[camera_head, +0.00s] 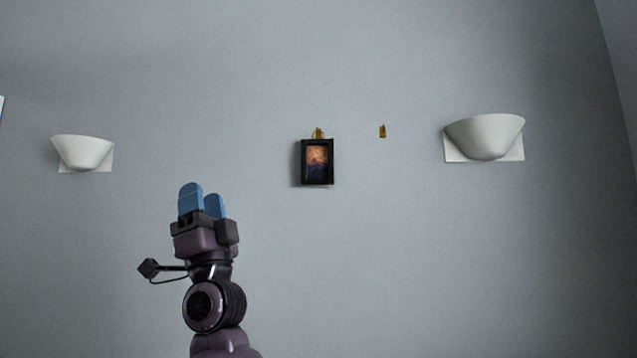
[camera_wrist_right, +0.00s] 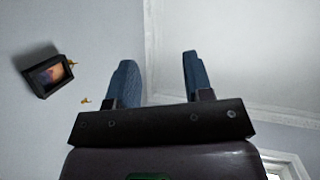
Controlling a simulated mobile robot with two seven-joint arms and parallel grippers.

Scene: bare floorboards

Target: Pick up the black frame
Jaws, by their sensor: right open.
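The black frame (camera_head: 317,162) hangs on the grey wall, near the middle of the head view, below a small gold hook. It holds an orange and dark picture. My right gripper (camera_head: 202,203), with blue fingers, is raised to the left of the frame and lower in the head view, apart from it. In the right wrist view the black frame (camera_wrist_right: 46,74) shows tilted at the far left. The right gripper's fingers (camera_wrist_right: 158,80) are spread there with nothing between them. My left gripper is not in view.
A second gold hook (camera_head: 382,131) is on the wall right of the frame, with nothing on it. White wall lamps stick out at the left (camera_head: 83,152) and at the right (camera_head: 486,137). The wall between the gripper and the frame is clear.

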